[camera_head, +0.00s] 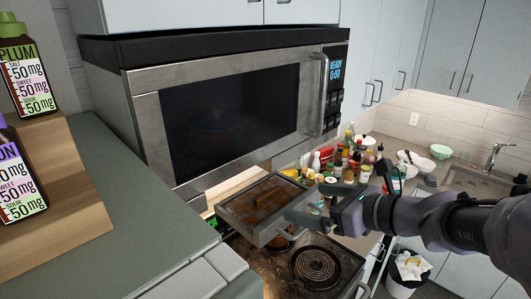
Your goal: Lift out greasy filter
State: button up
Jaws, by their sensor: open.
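The greasy filter seems to be the flat grey-framed panel (262,200) with a brown-stained face. It shows tilted below the microwave (230,110) and above the coil stove. My gripper (312,211) reaches in from the right and is open, with its fingers at the panel's right edge. I cannot tell whether they touch it. The fingers and arm hide part of the panel's right side. How the panel is held underneath the microwave is not clear from this view.
The stove (316,268) with black coil burners lies below. Many bottles and jars (350,160) crowd the counter behind my gripper. A grey-green counter (130,200) and a wooden stand (50,200) with bottles are at left. A waste bin (408,270) stands at lower right.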

send_near(269, 192)
jog(key=x, duration=0.3)
jog(key=shift+s+a+f+p, duration=0.1)
jog(key=shift+s+a+p, duration=0.1)
jog(key=shift+a+p, duration=0.15)
jog(key=x, duration=0.2)
jog(key=p+x, duration=0.1)
jog(key=x, duration=0.2)
jog(key=shift+w+f, duration=0.15)
jog(key=shift+w, duration=0.4)
jog(key=shift+s, duration=0.2)
jog(key=shift+s+d, duration=0.1)
jog(key=shift+s, duration=0.05)
jog(key=shift+c, duration=1.3)
jog(key=c, duration=1.1)
